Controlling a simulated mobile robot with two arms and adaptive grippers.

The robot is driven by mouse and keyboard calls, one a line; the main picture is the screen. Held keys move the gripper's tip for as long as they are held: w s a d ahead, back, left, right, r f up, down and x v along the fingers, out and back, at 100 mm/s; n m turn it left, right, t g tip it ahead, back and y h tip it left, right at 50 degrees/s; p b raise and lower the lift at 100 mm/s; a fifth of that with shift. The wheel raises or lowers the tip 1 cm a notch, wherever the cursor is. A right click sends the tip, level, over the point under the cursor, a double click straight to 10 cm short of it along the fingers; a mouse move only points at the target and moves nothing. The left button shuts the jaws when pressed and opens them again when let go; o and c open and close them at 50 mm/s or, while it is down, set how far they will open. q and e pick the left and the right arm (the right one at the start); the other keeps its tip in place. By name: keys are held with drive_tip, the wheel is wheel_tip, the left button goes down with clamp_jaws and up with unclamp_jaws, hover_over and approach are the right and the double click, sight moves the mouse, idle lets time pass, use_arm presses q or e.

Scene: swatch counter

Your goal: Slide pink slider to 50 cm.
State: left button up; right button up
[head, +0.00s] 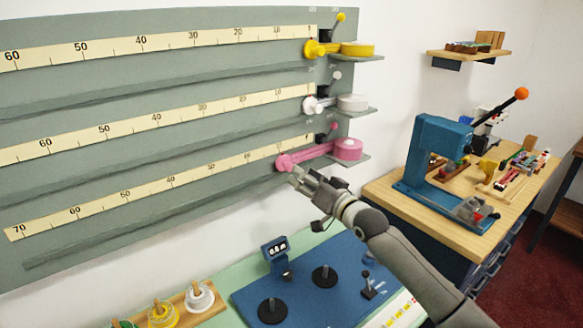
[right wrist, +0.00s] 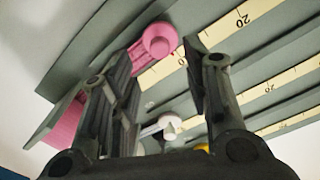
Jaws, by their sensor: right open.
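The pink slider (head: 285,162) sits on the lowest track, near the low right end of its scale, and a pink band joins it to the pink roll (head: 348,149) on a small shelf. The 50 mark on the lowest scale (head: 125,197) lies well to the left. My right gripper (head: 296,176) is open, just below and right of the slider. In the right wrist view, the slider's round knob (right wrist: 158,41) shows between and beyond the open fingers (right wrist: 165,52), nearer the left finger. I cannot tell whether they touch. My left gripper is out of view.
A yellow slider (head: 311,48) and a white slider (head: 309,105) sit at the right ends of the upper tracks. A blue mat (head: 325,255) with black posts lies below. A blue lever press (head: 437,150) stands on the wooden bench. The lowest track is clear leftward.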

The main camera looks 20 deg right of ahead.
sight(291, 168)
drive_tip(key=x, duration=0.4)
drive_tip(key=shift+w+a, duration=0.1)
drive_tip(key=shift+w, duration=0.2)
drive_tip(key=shift+w+a+p, duration=0.1)
drive_tip(key=shift+w+p, duration=0.2)
drive_tip(key=shift+w, duration=0.05)
drive_tip(key=shift+w+a, duration=0.1)
drive_tip(key=shift+w, duration=0.3)
drive_tip(key=c, duration=0.8)
clamp_jaws()
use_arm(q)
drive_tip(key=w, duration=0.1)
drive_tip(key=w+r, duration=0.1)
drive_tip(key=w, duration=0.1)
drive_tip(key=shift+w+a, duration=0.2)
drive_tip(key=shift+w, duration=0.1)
use_arm(e)
drive_tip(key=shift+a, duration=0.1)
